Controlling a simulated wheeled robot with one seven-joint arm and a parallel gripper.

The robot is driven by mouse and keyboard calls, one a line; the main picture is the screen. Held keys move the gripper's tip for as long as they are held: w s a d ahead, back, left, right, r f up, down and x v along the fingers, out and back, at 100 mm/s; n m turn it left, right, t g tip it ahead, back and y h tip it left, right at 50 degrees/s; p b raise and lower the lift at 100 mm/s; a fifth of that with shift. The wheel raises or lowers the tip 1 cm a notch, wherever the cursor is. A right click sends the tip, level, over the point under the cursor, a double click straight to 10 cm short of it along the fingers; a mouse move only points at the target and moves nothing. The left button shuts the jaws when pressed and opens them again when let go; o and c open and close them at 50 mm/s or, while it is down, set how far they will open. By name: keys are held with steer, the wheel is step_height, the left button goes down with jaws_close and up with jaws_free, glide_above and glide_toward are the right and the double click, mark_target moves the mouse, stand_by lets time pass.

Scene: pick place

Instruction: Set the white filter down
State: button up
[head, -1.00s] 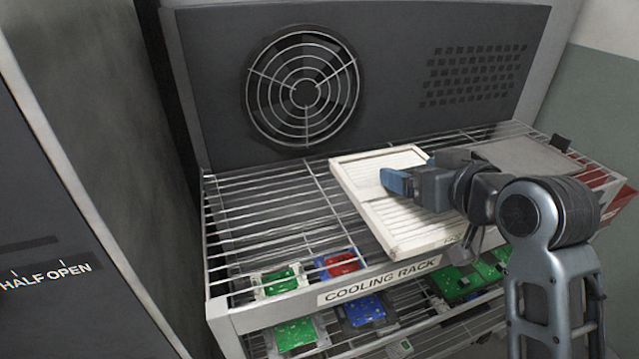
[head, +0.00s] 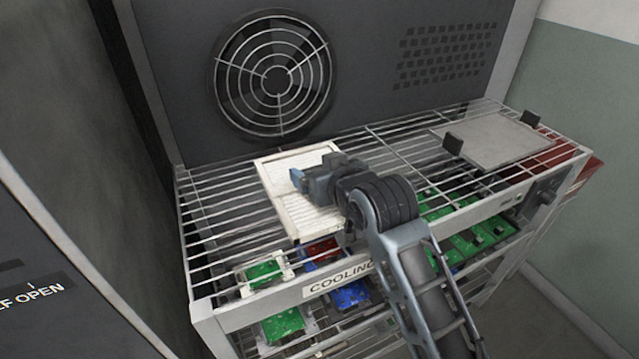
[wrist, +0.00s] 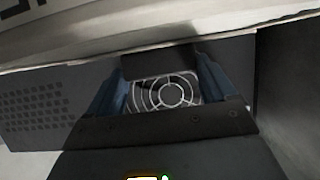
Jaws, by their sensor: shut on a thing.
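The white filter (head: 282,168) is a flat pale rectangular panel with slats, at the top of the cooling rack (head: 222,205) in the head view. My gripper (head: 300,180) is over its middle and shut on it, covering part of it. I cannot tell whether the filter touches the wires or hangs just above them.
A round fan (head: 272,75) is in the grey back wall. A grey plate (head: 490,140) with dark clips lies at the rack's right. Green, red and blue boards sit on lower shelves, such as a green board (head: 264,272). Bare wires lie left of the filter.

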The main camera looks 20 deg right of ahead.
steer(key=shift+f, duration=1.85)
steer(key=shift+f, duration=0.15)
steer(key=o, duration=0.9)
steer(key=shift+r+p, duration=0.25)
steer(key=shift+p, duration=0.05)
steer(key=b+v, duration=0.1)
steer(key=v, duration=1.1)
steer(key=shift+s+f, duration=0.1)
